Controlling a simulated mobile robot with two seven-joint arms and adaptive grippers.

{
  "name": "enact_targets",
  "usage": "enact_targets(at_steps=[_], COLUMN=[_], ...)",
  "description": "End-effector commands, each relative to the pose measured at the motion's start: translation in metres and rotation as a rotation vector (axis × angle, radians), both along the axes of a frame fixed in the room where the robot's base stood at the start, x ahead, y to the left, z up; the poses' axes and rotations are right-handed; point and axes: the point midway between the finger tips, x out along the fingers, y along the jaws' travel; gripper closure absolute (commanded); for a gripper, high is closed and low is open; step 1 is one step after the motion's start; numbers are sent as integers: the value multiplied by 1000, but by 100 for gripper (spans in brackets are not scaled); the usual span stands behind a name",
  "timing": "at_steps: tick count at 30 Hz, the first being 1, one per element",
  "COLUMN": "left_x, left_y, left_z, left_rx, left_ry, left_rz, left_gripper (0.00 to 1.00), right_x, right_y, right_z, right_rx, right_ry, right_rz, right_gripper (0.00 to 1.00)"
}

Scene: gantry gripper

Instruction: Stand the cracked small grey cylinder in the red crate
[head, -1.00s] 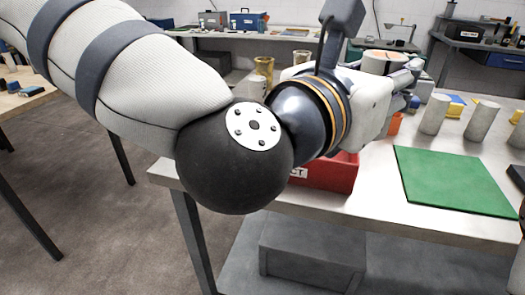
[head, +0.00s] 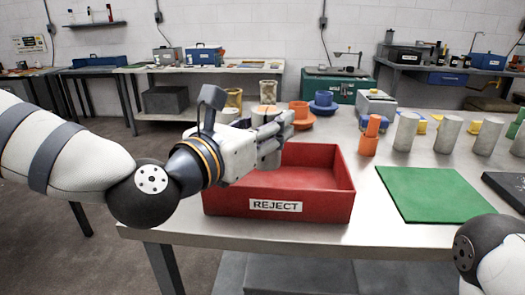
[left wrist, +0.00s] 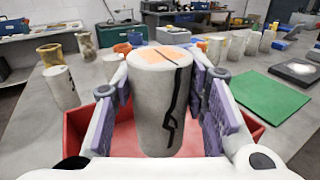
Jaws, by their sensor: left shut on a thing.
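The red crate (head: 335,206), labelled REJECT, stands on the table's front part; its visible inside is empty. The crate (left wrist: 78,128) shows below and behind the cylinder there. My right gripper is out of view.
A green mat (head: 435,194) lies right of the crate. Several grey cylinders (head: 445,134) and an orange part (head: 369,138) stand behind it. Orange (head: 301,115) and blue (head: 323,104) flanged parts stand behind the crate.

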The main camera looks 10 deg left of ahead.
Motion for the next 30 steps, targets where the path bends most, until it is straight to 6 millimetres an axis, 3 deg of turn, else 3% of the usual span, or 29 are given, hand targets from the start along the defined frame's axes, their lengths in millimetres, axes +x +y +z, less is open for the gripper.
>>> enact_targets(at_steps=[5, 10, 30], left_x=[14, 14, 13], left_y=[10, 10, 10], left_z=[-19, -47, -59], left_rx=[-2, -1, -4], left_ry=[-1, -3, -7], left_rz=[2, -1, 0], left_gripper=[100, 100, 100], right_x=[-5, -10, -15], right_y=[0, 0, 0], right_z=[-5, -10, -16], right_rx=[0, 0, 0], right_ry=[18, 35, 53], right_rz=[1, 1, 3], right_gripper=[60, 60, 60])
